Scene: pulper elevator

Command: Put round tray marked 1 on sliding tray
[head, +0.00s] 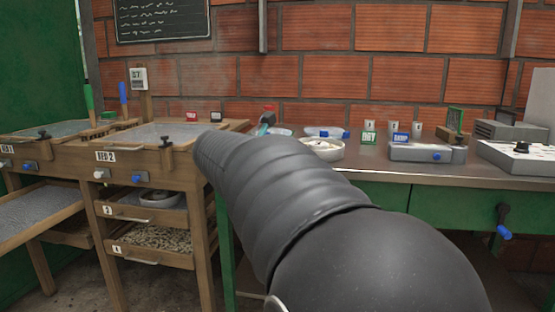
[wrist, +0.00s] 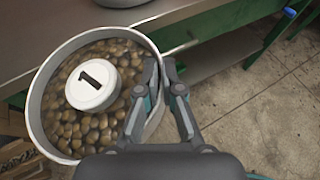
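The round tray marked 1 (wrist: 32,112) fills the left of the wrist view. It is pale, full of brown beans, with a white round centre bearing a black 1. My gripper (wrist: 161,65) has one finger inside and one outside its right rim, closed on the wall. The tray is beyond the table's front edge, with floor below. In the head view my arm hides the gripper and this tray. A wooden sliding tray (head: 125,212) under bed 2 is pulled out and holds a round pale dish (head: 160,198). Which sliding tray is meant cannot be told.
Below it is a bean-filled drawer (head: 150,240); a mesh tray (head: 40,212) stands out at left. Another round white tray (head: 322,151) sits on the metal table (head: 400,172), near scales. My arm blocks the middle. Floor is clear right in the wrist view.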

